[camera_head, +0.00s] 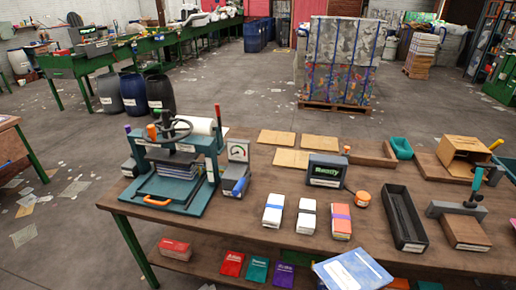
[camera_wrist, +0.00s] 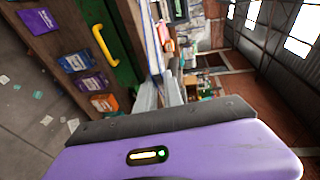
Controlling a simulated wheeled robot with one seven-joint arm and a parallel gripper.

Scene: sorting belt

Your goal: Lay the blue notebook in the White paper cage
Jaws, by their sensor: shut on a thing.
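The blue notebook (camera_head: 352,272), with a pale label band on its cover, shows at the bottom edge of the head view, tilted in front of the workbench and partly cut off. In the wrist view my gripper (camera_wrist: 160,92) has its grey fingers shut on the notebook, which shows nearly edge-on as a thin blue-white strip (camera_wrist: 156,48). The gripper is out of sight in the head view. I cannot make out a cage marked White paper in either view.
The brown workbench (camera_head: 290,195) carries a teal press (camera_head: 182,190), several paper stacks, a "Ready" display (camera_head: 327,170) and a black tray (camera_head: 404,217). Coloured books lie on its lower shelf. Beyond are a strapped bale (camera_head: 340,60), dark drums, a green conveyor and open floor.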

